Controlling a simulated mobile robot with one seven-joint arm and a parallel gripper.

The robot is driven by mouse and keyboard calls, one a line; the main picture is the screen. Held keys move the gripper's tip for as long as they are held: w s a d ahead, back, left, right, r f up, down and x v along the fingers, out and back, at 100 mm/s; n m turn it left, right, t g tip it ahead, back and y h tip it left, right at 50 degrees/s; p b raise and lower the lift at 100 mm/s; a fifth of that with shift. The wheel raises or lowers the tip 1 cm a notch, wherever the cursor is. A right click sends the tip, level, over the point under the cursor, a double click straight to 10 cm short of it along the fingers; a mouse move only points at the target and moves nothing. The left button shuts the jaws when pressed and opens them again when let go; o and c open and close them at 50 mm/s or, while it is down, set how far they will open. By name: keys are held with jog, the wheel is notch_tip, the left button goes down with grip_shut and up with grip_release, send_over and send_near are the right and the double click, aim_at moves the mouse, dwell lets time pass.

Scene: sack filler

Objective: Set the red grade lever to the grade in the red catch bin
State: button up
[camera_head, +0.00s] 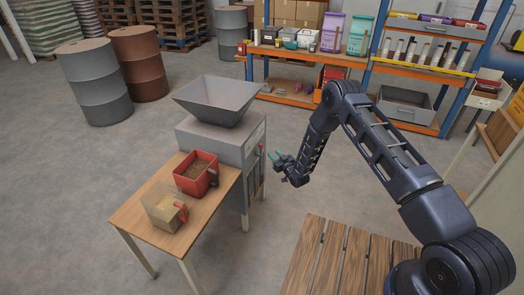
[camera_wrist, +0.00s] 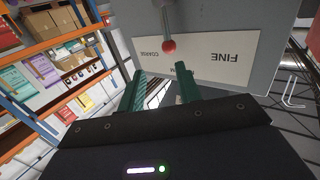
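The red grade lever shows in the wrist view as a red ball knob (camera_wrist: 169,46) on a thin stem. Behind it is a white plate (camera_wrist: 212,57) marked COARSE and FINE, with a mostly hidden label between them. In the picture the knob lies between the two words, nearer COARSE. My gripper (camera_wrist: 162,86) is open and empty, its green fingers short of the knob; in the head view my gripper (camera_head: 279,161) is beside the machine's right side. The red catch bin (camera_head: 187,185) holds brown grainy material; its grain size is too small to tell.
The grey sack filler (camera_head: 215,135) with its hopper (camera_head: 217,97) stands behind the wooden table (camera_head: 128,214). Shelves (camera_head: 340,60) stand behind. A slatted wooden platform (camera_head: 320,262) lies at the front.

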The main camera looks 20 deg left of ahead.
notch_tip(320, 180, down, 2)
jog(key=s, duration=0.2)
send_over(262, 156)
dwell(0.4)
jog(key=shift+c, duration=0.2)
grip_shut()
